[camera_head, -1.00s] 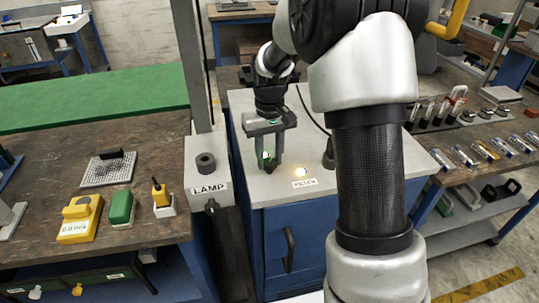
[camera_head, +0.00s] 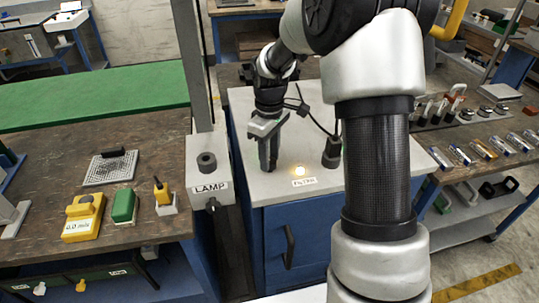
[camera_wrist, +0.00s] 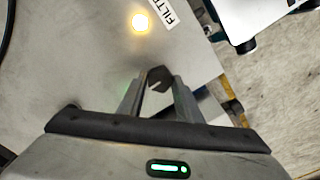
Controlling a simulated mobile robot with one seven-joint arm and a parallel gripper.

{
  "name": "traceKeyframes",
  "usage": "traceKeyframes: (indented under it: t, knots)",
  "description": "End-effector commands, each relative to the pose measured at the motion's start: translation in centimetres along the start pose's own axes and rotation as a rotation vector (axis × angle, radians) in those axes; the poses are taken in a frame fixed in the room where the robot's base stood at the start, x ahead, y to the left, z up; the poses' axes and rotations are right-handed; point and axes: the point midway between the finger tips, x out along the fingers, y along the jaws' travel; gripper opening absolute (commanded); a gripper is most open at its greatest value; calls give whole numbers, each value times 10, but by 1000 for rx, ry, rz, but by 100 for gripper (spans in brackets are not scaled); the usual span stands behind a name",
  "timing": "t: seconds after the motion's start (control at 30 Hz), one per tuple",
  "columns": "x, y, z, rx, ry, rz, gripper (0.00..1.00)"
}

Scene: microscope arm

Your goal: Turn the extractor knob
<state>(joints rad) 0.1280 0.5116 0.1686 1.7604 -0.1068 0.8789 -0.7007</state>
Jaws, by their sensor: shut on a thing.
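The extractor knob, a small dark knob (camera_wrist: 157,75) with a notch in its top, stands on the grey top of the blue cabinet. In the wrist view it sits between the two finger ends. My gripper (camera_head: 268,164) is down at the left part of the cabinet top, its fingers shut on the knob. It also shows in the wrist view (camera_wrist: 156,92), one finger on each side of the knob. In the head view the fingers hide most or all of the knob.
A glowing lamp (camera_head: 299,171) and a FILTER label (camera_head: 304,182) lie right of my gripper, with a black cylinder (camera_head: 332,152) beyond. The LAMP box (camera_head: 208,171) stands close on the left. The front cabinet top is clear.

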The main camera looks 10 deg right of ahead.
Motion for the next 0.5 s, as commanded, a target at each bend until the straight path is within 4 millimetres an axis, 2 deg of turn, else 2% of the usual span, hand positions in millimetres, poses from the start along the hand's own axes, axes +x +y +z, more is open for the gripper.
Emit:
traceKeyframes:
  t: [0.47,0.5]
  knots:
    - [-1,1,-1,-14,2,3,9]
    - [-1,1,-1,-14,2,3,37]
